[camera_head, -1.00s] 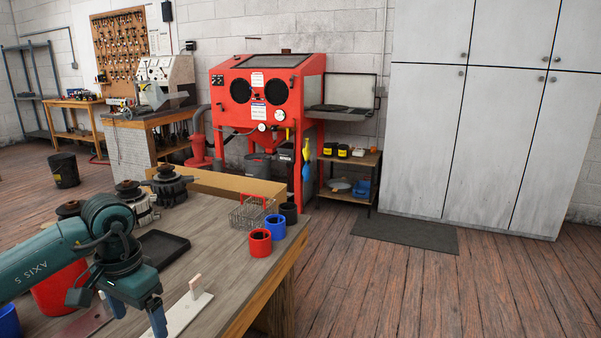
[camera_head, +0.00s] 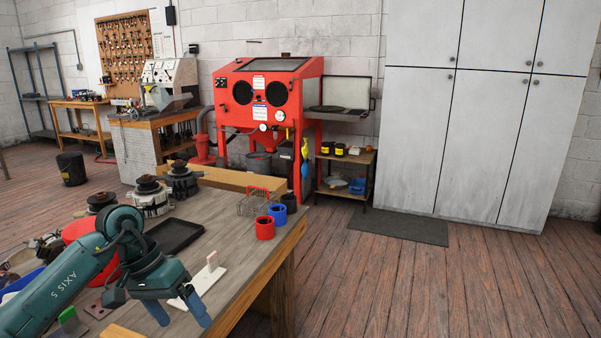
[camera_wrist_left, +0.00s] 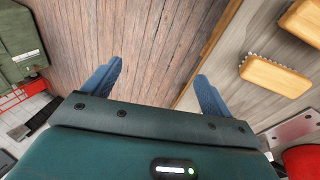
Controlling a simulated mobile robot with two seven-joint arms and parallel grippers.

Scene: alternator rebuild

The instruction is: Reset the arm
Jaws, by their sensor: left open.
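My left arm comes in from the left over the workbench (camera_head: 232,270). My left gripper (camera_head: 180,314) is open, with its two blue fingers apart and nothing between them. It is above the front edge of the bench, beside a white plate with a small upright block (camera_head: 211,262). In the left wrist view the left gripper (camera_wrist_left: 158,85) shows spread fingers with the wooden floor and the bench edge behind them. My right gripper is in neither view.
On the bench are a black tray (camera_head: 174,236), a wire basket (camera_head: 254,203), a red cup (camera_head: 265,228), a blue cup (camera_head: 278,215) and alternator parts (camera_head: 151,196). Wooden-backed brushes (camera_wrist_left: 275,75) show in the wrist view. A red blast cabinet (camera_head: 262,92) stands behind.

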